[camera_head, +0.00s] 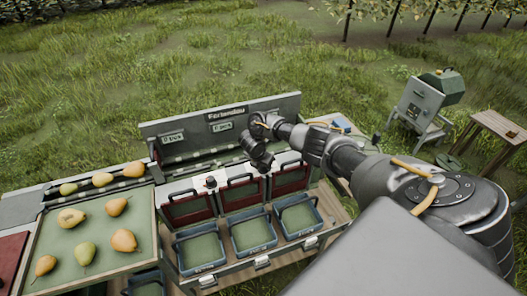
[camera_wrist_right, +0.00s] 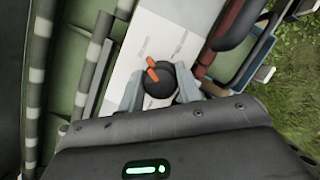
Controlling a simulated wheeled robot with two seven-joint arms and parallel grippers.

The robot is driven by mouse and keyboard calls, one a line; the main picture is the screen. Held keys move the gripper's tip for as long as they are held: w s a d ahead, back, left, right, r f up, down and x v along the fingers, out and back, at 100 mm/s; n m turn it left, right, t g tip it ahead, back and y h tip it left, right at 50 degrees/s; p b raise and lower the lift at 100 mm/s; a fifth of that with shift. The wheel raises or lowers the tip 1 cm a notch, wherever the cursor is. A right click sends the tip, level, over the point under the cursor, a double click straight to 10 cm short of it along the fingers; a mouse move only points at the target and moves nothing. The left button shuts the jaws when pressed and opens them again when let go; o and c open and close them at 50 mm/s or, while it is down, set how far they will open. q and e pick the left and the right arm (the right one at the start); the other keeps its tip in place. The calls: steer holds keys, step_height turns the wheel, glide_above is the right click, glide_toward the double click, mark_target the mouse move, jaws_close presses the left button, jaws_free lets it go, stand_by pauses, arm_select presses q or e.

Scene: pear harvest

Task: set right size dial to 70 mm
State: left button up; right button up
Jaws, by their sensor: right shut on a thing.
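The right size dial (camera_wrist_right: 161,83) is a round black knob with orange marks on a white panel (camera_wrist_right: 135,50) in the right wrist view. Faint printed marks on the panel are too small to read. My right gripper (camera_wrist_right: 158,92) has one grey finger on each side of the knob and is shut on it. In the head view my right gripper (camera_head: 261,163) points down over the white panel and hides this dial. Another small dial (camera_head: 211,181) sits on the panel to its left. My left gripper is not in view.
Two small displays (camera_head: 172,138) (camera_head: 222,126) are on the back board; their digits are unclear. Blue-rimmed bins (camera_head: 253,233) stand in front of red-framed flaps (camera_head: 240,191). A tray (camera_head: 140,248) with several pears lies at left. A green machine (camera_head: 420,100) stands on grass at right.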

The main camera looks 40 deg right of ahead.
stand_by(0.3)
steer(key=o, duration=1)
